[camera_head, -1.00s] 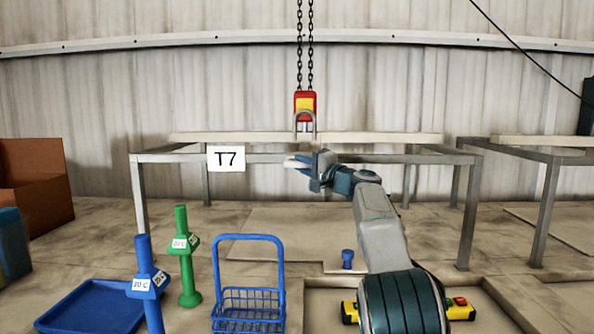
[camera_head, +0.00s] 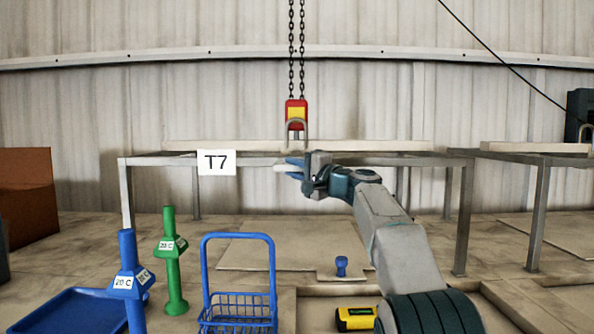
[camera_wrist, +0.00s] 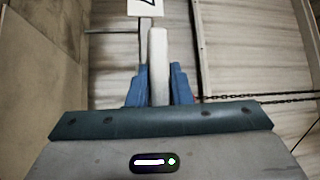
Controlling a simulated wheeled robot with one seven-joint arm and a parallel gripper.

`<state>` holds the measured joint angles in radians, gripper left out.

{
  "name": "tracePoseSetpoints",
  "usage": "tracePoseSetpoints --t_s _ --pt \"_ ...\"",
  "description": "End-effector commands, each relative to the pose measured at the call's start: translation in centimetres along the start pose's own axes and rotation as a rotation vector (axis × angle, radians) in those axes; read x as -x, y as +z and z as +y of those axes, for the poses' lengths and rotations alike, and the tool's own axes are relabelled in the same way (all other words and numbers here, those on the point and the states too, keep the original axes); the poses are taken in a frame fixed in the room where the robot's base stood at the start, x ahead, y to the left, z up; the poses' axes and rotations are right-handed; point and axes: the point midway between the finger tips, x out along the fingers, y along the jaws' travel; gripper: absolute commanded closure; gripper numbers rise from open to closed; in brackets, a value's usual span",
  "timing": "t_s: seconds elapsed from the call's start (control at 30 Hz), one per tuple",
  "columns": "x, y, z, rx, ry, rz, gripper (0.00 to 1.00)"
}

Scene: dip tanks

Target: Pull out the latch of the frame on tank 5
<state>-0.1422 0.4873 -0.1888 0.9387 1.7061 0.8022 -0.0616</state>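My gripper (camera_head: 297,168) is raised in front of the T7 frame, pointing left. Its two blue fingers are closed around a pale, bar-like piece (camera_head: 281,168), which sticks out past the fingertips. In the wrist view the pale bar (camera_wrist: 158,70) stands between the fingers of my gripper (camera_wrist: 157,85). A metal frame (camera_head: 400,161) carries a sign reading T7 (camera_head: 216,162). No sign reading 5 shows in these views, and I cannot make out a latch on a tank 5 frame.
A red and yellow hoist block (camera_head: 296,110) hangs on chains behind my gripper. A blue basket (camera_head: 237,240), green post (camera_head: 171,265), blue post (camera_head: 131,285) and blue tray (camera_head: 75,310) are at lower left. Another metal frame (camera_head: 540,200) is at right.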

Motion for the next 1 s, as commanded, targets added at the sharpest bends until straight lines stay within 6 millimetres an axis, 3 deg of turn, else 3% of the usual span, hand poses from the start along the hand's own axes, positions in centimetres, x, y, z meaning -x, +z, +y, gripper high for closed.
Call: tracePoseSetpoints --t_s 0.03,0.07,0.47,0.63,1.0 --pt "0.0 -0.1 0.0 0.001 0.000 0.001 0.68" --pt "0.0 -0.1 0.0 0.001 -0.001 0.001 0.60" --pt "0.7 -0.1 0.1 0.001 -0.001 0.002 0.60" --pt "3.3 0.0 0.3 0.002 -0.002 0.003 0.60" --pt "11.4 0.0 0.2 0.002 -0.002 0.004 0.60"
